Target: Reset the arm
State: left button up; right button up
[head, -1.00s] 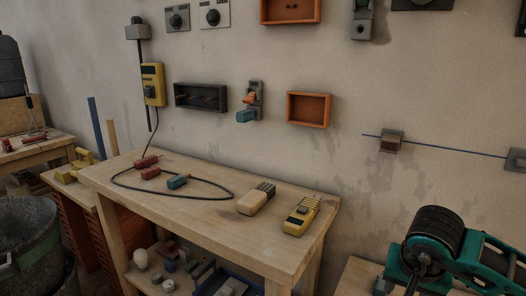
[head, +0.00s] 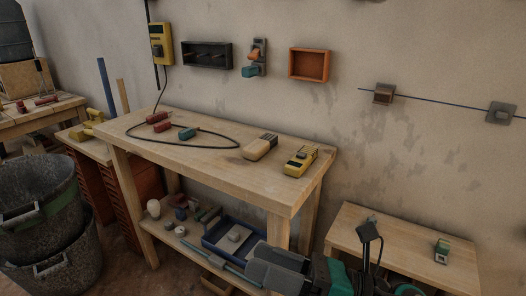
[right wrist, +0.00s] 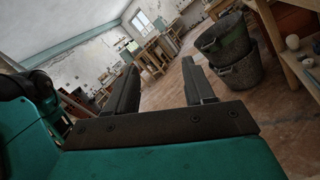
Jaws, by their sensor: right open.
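My right gripper (head: 250,268) shows at the bottom of the head view, with its dark grey fingers pointing left in front of the workbench's lower shelf. In the right wrist view its two fingers (right wrist: 160,78) stand apart with nothing between them, above a stretch of brown floor. The teal wrist body fills the bottom of that view. My left gripper is in neither view.
The wooden workbench (head: 208,153) carries a yellow meter (head: 301,161), a beige block (head: 260,147) and a black cable. A blue tray (head: 213,239) is on its lower shelf. Stacked buckets (head: 48,262) stand at left. A low table (head: 400,255) stands at right.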

jog(key=w+d+f+m+t+h, duration=0.35)
jog(key=m+t+h, duration=0.2)
jog(key=m, duration=0.65)
jog(key=w+d+f+m+t+h, duration=0.2)
jog(key=d+m+t+h, duration=0.3)
jog(key=m, duration=0.8)
jog(key=s+d+f+m+g+h, duration=0.2)
jog(key=s+f+m+g+h, duration=0.15)
jog(key=f+m, duration=0.5)
jog(key=s+d+f+m+g+h, duration=0.25)
jog(key=s+f+m, duration=0.25)
jog(key=f+m, duration=0.35)
pick_arm(q)
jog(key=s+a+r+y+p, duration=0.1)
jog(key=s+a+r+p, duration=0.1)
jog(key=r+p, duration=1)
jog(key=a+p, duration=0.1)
jog(key=p, duration=0.4)
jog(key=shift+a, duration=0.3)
pick_arm(e)
jog(key=s+d+r+h, duration=0.1)
jog(key=s+d+r, duration=0.1)
jog(key=r, duration=0.9)
jog(key=shift+s+d, duration=0.15)
jog(key=shift+d, duration=0.65)
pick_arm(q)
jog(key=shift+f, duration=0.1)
pick_arm(e)
jog(key=shift+f, duration=0.1)
